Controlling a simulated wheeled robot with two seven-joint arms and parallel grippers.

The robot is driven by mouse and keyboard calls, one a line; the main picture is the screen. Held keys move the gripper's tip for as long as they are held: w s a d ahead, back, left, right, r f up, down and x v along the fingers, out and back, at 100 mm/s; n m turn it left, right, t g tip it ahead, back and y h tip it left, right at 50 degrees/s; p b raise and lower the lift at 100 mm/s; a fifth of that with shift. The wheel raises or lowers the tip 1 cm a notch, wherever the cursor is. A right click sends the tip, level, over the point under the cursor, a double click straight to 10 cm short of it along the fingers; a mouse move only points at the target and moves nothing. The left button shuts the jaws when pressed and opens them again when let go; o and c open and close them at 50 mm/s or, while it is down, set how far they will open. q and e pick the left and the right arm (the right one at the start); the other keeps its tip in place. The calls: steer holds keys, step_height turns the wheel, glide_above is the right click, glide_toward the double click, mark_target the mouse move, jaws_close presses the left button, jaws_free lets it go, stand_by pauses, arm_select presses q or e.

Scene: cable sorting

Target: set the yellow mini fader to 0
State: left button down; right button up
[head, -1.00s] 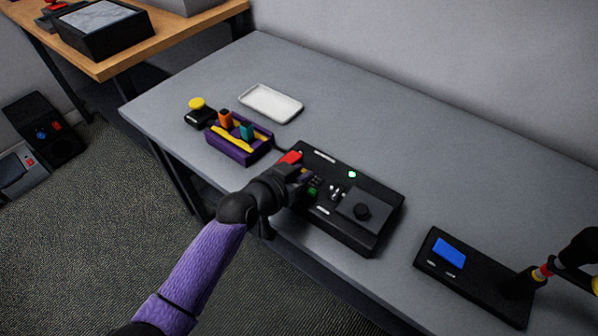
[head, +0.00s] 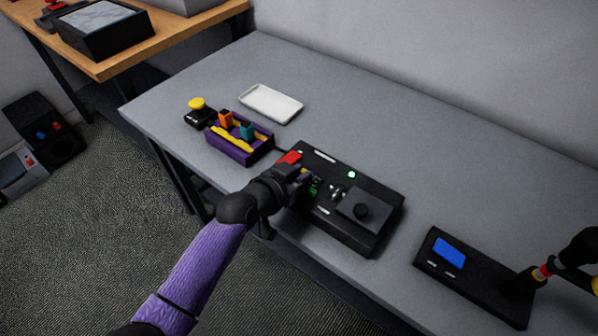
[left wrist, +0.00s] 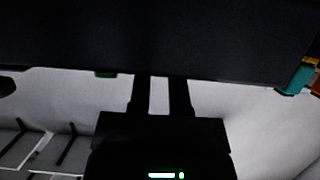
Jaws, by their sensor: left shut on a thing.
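The black console (head: 372,237) sits on the grey table, with a red part (head: 290,157) at its left end and a small green cap (head: 313,191). My left gripper (head: 299,178) is over the console's left part, just right of the red part. A bit of yellow (head: 304,170) shows at its fingertips, likely the yellow mini fader's cap. The gripper is shut on it; the fingers hide most of it and its scale. In the left wrist view, both fingers (left wrist: 161,85) reach the dark console (left wrist: 60,40); a green cap (left wrist: 105,74) is beside them.
A purple box (head: 237,151) with orange and teal handles stands left of the console. Behind it is a white tray (head: 271,103); farther left is a yellow button (head: 196,103). A black device with a blue screen (head: 449,253) lies at right.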

arm_select(q)
steer(key=shift+s+a+r+p, duration=0.15)
steer(key=shift+s+a+p, duration=0.65)
steer(key=shift+s, duration=0.2)
steer(key=shift+s+a, duration=0.2)
steer(key=shift+s, duration=0.1)
steer(key=shift+f, duration=0.25)
steer(key=c, duration=0.9)
jaws_free()
steer(key=shift+o, duration=0.3)
steer(key=shift+r, duration=0.1)
steer(key=shift+s+a+r, duration=0.1)
steer(key=shift+s, duration=0.05)
steer(key=p+v, duration=0.4)
steer(key=v, duration=0.5)
steer(key=shift+s+a, duration=0.25)
arm_select(e)
steer(key=shift+t, duration=0.4)
steer(key=r, duration=0.1)
steer(key=w+a+r, duration=0.1)
steer(key=r, duration=0.1)
steer(key=w+r, duration=0.1)
steer(key=r, duration=0.1)
steer(key=shift+a+r, duration=0.15)
steer(key=shift+r, duration=0.1)
